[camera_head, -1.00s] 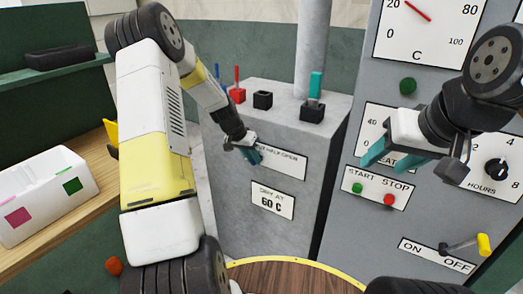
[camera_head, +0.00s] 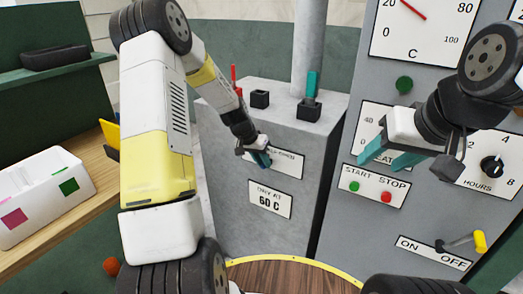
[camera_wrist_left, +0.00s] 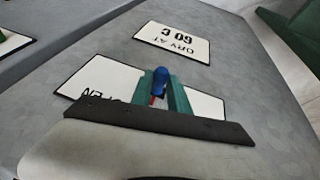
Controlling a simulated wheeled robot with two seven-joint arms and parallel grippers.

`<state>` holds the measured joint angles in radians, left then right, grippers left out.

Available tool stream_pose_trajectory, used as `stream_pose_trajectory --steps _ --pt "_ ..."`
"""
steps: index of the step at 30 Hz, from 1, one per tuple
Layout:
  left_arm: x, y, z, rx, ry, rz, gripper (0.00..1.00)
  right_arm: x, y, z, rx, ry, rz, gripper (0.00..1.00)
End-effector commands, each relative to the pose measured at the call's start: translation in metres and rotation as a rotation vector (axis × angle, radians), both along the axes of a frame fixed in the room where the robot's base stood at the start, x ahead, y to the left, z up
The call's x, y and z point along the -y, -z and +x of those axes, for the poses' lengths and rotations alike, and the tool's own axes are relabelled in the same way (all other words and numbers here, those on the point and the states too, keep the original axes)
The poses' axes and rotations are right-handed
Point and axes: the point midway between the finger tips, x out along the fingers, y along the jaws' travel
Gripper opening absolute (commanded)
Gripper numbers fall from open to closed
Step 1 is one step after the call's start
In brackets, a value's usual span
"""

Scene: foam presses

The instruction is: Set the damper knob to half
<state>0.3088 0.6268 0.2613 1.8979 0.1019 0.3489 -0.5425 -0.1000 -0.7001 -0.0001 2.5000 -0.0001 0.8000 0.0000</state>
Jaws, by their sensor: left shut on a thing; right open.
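My left gripper (camera_head: 262,159) is at the damper label (camera_head: 288,164) on the front of the grey cabinet. In the left wrist view, its teal fingers (camera_wrist_left: 165,92) are shut on a blue knob (camera_wrist_left: 160,78) in front of the label plate (camera_wrist_left: 100,78). A bit of red shows beside the knob, and part of "OPEN" is readable on the plate. The fingers and arm hide the other markings, so I cannot tell the exact setting. My right gripper (camera_head: 388,158) is open and empty in front of the control panel.
A "DRY AT 60 C" label (camera_head: 270,199) is below the damper label. The panel at right has start and stop buttons (camera_head: 371,189), an hours knob (camera_head: 491,167) and a yellow-tipped on/off lever (camera_head: 479,242). A white bin (camera_head: 40,197) stands on the left shelf.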

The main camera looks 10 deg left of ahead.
Motion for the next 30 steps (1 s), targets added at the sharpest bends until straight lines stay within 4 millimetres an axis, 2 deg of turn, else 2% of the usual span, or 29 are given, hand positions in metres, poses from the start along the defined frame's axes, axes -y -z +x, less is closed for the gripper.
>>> stream_pose_trajectory --steps 10,11,13,14,23,26,30 --pt "0.004 0.0 -0.002 -0.001 0.0 0.0 0.0 0.0 0.0 0.0 0.0 0.0 0.0 0.53" --pt "0.004 0.0 -0.002 -0.001 0.0 0.0 0.27 0.0 0.0 0.0 0.0 0.0 0.0 0.53" --pt "0.004 0.0 -0.002 0.0 0.0 0.0 0.41 0.0 0.0 0.0 0.0 0.0 0.0 0.53" --pt "0.004 0.0 -0.002 0.0 0.0 0.0 0.43 0.0 0.0 0.0 0.0 0.0 0.0 0.53" --pt "0.004 -0.001 -0.002 0.001 -0.001 0.001 0.43 0.0 0.0 0.0 0.0 0.0 0.0 0.53" --pt "0.001 -0.008 -0.004 0.002 -0.001 0.001 0.43 0.0 0.0 0.0 0.0 0.0 0.0 0.53" --pt "-0.006 -0.029 -0.01 0.004 -0.003 0.001 0.43 0.0 0.0 0.0 0.0 0.0 0.0 0.53"
